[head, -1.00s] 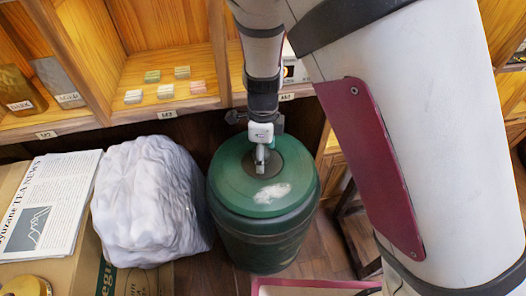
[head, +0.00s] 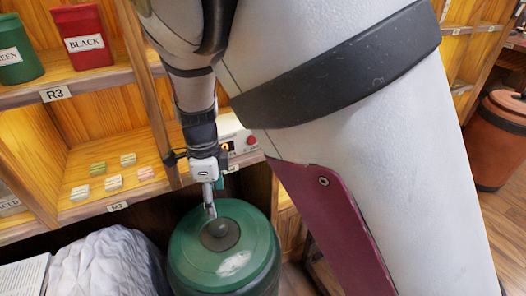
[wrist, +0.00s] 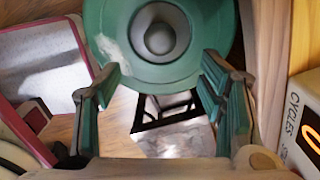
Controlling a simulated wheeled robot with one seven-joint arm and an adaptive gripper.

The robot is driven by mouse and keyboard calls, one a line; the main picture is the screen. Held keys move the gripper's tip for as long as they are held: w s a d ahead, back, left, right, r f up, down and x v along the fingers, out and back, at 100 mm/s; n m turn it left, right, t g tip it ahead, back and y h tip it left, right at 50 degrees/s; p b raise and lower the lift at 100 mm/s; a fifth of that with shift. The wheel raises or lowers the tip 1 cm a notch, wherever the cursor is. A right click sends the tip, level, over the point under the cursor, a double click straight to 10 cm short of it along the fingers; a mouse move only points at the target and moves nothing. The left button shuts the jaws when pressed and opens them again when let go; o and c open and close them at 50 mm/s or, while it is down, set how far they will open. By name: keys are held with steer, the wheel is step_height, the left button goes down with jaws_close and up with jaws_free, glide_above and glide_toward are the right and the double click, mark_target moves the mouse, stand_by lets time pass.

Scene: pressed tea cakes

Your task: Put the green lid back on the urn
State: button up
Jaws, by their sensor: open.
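The green lid (head: 194,252), with a dark round knob (head: 219,234) and a pale worn patch, lies on top of the green urn (head: 271,282). It looks level, though the far side of its rim is partly hidden by my gripper. My gripper (head: 210,212) is open and empty, just above and behind the knob in the head view. In the wrist view, the lid (wrist: 108,42) and its grey knob (wrist: 160,36) show beyond the spread fingers of my gripper (wrist: 161,70). Nothing is between the fingers.
Shelves hold small tea blocks (head: 113,182) and tins (head: 83,37). A white wrapped bundle (head: 108,268) is left of the urn.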

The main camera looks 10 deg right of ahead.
steer(key=s+d+r+n+y, duration=0.2)
steer(key=s+d+r+n, duration=0.8)
steer(key=s+d+r, duration=0.35)
steer(key=s+d+r+n+h, duration=0.1)
steer(key=s+d+n, duration=0.3)
steer(key=s, duration=0.4)
steer(key=s+d+r+n+h, duration=0.1)
steer(key=s+d+r+n, duration=0.1)
steer(key=s+d+n, duration=0.3)
steer(key=s, duration=0.2)
steer(key=shift+s+t, duration=0.3)
steer(key=shift+s, duration=0.05)
step_height(320, 180, up, 22)
steer(key=t+p, duration=0.3)
steer(key=p, duration=1.7)
steer(key=shift+a+f+t, duration=0.15)
steer(key=shift+f+t, duration=0.1)
steer(key=shift+t, duration=0.05)
